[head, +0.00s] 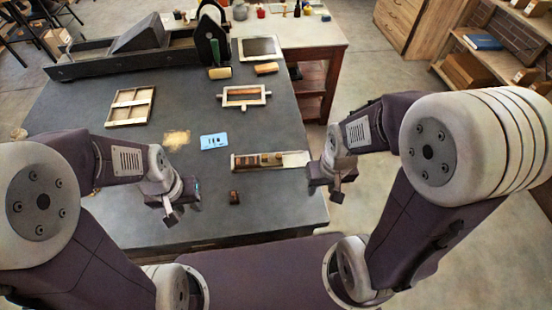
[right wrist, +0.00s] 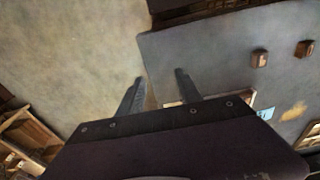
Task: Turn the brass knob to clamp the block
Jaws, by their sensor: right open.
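A long narrow wooden tray (head: 240,162) lies near the front right of the table, with brown and yellowish pieces in it and a pale right end. I cannot make out a brass knob for certain; it may be among the yellowish pieces. A small dark reddish block (head: 234,198) stands alone in front of the tray. My right gripper (head: 336,190) is right of the tray, beyond the table's right edge. In the right wrist view its fingers (right wrist: 160,78) are apart with nothing between them. My left gripper (head: 170,216) is over the front left; its fingers are too small to judge.
A blue card (head: 214,141), a tan patch (head: 176,139), a wooden frame (head: 130,106) and a handled frame (head: 232,99) lie on the dark table (head: 70,105). A large black press (head: 100,62) stands at the back. The surface around the small block is clear.

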